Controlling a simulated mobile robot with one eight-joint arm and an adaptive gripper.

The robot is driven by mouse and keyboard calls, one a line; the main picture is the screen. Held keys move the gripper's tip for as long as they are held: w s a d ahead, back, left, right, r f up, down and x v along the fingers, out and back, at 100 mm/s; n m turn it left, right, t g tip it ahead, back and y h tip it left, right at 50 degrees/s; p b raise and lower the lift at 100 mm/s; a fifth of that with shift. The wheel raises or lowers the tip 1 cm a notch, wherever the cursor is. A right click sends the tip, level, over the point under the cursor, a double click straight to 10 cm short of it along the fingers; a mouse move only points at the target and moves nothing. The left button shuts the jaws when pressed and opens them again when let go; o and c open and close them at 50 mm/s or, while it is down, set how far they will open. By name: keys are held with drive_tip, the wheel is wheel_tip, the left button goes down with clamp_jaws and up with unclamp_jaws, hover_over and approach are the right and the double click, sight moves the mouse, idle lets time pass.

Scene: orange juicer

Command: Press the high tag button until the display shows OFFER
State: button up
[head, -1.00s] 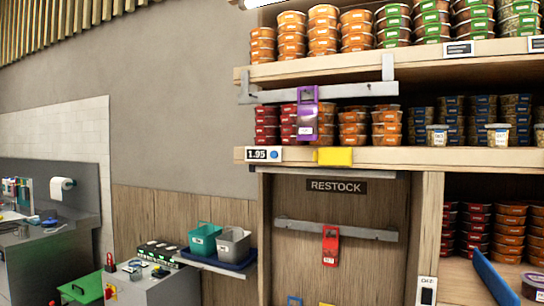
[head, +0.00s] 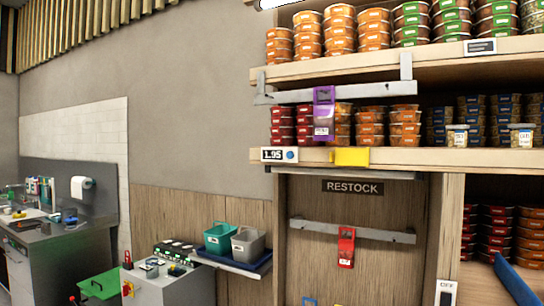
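A price tag with a small display (head: 272,155) and a round blue button (head: 291,155) sits on the front edge of the middle shelf, at its left end. The display reads 1.95. Another tag (head: 446,292) stands low on the upright at the right and seems to read OFF; its lower part is cut by the picture's edge. My gripper is not in view.
A yellow block (head: 350,157) is on the shelf edge right of the tag. A purple holder (head: 323,112) hangs from a metal rail just above. A red holder (head: 346,246) hangs below RESTOCK (head: 352,187). A counter with bins (head: 248,246) stands lower left.

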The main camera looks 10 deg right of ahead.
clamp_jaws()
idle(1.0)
